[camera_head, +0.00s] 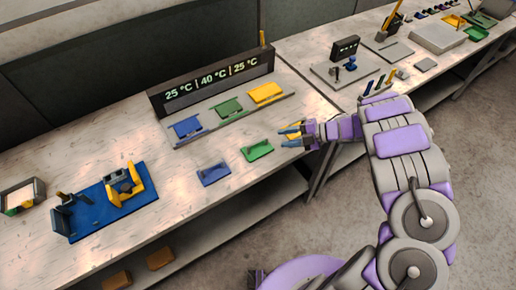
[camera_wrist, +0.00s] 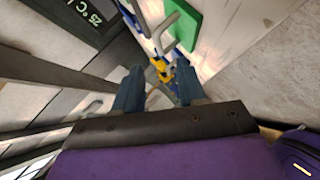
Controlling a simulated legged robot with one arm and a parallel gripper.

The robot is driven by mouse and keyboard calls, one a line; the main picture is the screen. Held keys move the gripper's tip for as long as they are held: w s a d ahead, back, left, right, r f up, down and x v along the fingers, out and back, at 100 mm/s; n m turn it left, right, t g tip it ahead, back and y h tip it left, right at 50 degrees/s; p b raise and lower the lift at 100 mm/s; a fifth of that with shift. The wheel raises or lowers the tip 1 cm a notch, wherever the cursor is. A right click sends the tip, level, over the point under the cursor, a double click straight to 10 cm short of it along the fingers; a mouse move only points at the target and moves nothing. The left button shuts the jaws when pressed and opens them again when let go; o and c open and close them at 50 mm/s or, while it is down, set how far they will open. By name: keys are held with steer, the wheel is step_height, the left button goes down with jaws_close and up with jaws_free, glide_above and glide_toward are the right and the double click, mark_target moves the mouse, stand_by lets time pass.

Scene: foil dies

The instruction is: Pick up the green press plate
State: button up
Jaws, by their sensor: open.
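A green plate with a grey bar handle also shows at the top of the wrist view (camera_wrist: 186,22), beyond my fingertips. My gripper (camera_head: 284,137) is open, with its two blue fingers spread and nothing held.
Behind stands a rack with blue (camera_head: 186,127), green (camera_head: 229,107) and yellow (camera_head: 265,93) pieces, under a dark temperature display (camera_head: 212,82). A blue base with a yellow fixture (camera_head: 126,184) is at left. Bench between it and the blue plate is clear.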

mark_target(258, 141)
steer(key=b+x, duration=0.1)
steer(key=x, duration=1)
steer(key=shift+a, duration=0.2)
steer(key=shift+d, duration=0.1)
jaws_close()
